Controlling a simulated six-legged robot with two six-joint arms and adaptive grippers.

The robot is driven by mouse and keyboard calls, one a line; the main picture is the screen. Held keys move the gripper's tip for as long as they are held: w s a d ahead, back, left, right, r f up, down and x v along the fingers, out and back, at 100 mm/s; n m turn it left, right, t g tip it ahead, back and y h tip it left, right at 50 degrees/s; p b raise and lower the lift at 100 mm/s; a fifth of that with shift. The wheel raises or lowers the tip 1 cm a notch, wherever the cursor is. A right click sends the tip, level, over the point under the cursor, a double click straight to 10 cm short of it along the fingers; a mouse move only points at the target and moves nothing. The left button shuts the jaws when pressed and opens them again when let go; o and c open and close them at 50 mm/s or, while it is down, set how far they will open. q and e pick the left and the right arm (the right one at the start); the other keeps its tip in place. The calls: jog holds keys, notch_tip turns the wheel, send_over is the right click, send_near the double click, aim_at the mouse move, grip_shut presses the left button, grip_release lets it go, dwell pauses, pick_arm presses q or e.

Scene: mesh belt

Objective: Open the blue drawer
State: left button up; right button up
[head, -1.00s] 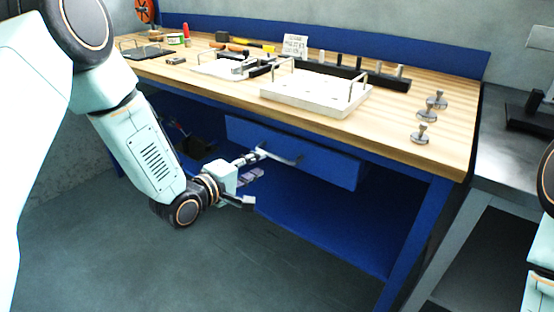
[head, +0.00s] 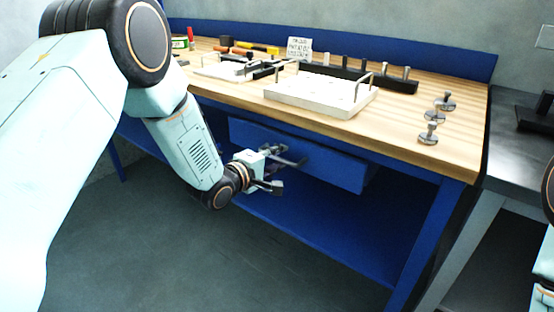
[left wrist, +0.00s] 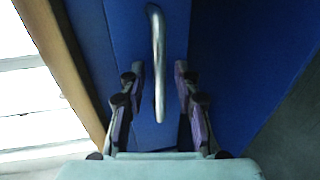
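The blue drawer (head: 335,160) hangs under the wooden top of the workbench and looks shut. Its metal bar handle (left wrist: 158,60) runs upright through the middle of the left wrist view, against the blue drawer front. My left gripper (head: 280,168) is at the drawer front, by the handle. In the left wrist view my left gripper (left wrist: 160,90) is open, one finger on each side of the handle's near end. I see a gap on both sides, so it does not grip the handle. My right gripper is out of view.
The workbench top (head: 400,135) carries a white tray (head: 320,95), a black block with pegs (head: 365,78) and several metal knobs at its right end. A blue lower shelf (head: 330,225) lies below the drawer. The floor in front is clear.

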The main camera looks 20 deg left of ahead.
pick_arm(q)
jog(key=shift+c, duration=0.4)
grip_shut()
dwell(0.4)
